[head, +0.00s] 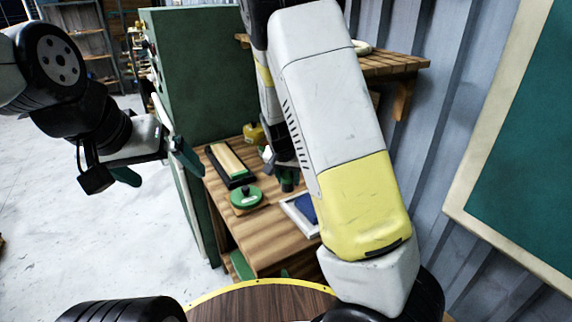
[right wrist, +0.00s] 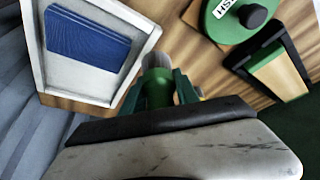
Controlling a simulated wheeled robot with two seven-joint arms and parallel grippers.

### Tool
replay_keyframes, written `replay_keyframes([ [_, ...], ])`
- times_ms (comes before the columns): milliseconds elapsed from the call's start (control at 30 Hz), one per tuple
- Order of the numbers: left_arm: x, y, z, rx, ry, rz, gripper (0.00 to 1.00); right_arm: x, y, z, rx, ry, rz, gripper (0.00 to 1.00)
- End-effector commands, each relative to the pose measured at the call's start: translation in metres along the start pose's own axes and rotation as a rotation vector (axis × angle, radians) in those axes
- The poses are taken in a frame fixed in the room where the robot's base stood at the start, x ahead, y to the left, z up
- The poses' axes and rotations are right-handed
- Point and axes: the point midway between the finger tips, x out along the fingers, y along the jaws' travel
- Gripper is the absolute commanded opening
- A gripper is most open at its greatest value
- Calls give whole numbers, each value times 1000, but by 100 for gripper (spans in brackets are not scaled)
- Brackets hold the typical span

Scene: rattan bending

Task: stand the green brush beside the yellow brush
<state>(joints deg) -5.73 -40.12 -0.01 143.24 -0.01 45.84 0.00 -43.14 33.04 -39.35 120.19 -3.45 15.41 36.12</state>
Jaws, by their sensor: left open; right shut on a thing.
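My right gripper (right wrist: 157,84) is shut on the green brush (right wrist: 155,93), whose pale grey end points away from me over the wooden bench. In the head view my right gripper (head: 287,172) hangs above the bench, partly hidden by my arm. A small yellow thing (head: 253,132) stands at the back of the bench in the head view. It may be the yellow brush, but I cannot tell. A sliver of yellow shows behind the right finger in the right wrist view. My left gripper (head: 146,172) is open and empty, left of the bench above the floor.
The wooden bench (head: 278,243) holds a green round lid with a black knob (head: 246,197), a black tray with a pale block (head: 229,163), and a white tray with a blue pad (head: 300,214). A green cabinet (head: 195,75) stands behind. A corrugated wall is right.

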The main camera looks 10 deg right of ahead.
Motion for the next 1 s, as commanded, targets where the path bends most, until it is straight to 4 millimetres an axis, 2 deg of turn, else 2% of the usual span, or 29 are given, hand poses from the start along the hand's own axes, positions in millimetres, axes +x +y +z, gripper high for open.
replay_keyframes([
  [33, 0, 0, 0, 0, 0, 0, 100, 8, 0, -15, 5, 2, 1, 0],
  [200, 0, 0, 0, 0, 0, 0, 100, 28, -6, -52, 3, 1, 1, 0],
  [400, 0, 0, 0, 0, 0, 0, 100, 41, -10, -77, 1, 1, 0, 0],
  [600, 0, 0, 0, 0, 0, 0, 100, 48, -11, -88, 2, -1, 0, 0],
  [800, 0, 0, 0, 0, 0, 0, 100, 76, -11, -74, -1, -2, 1, 0],
  [1000, 0, 0, 0, 0, 0, 0, 100, 78, -12, -74, 0, 1, -1, 0],
])
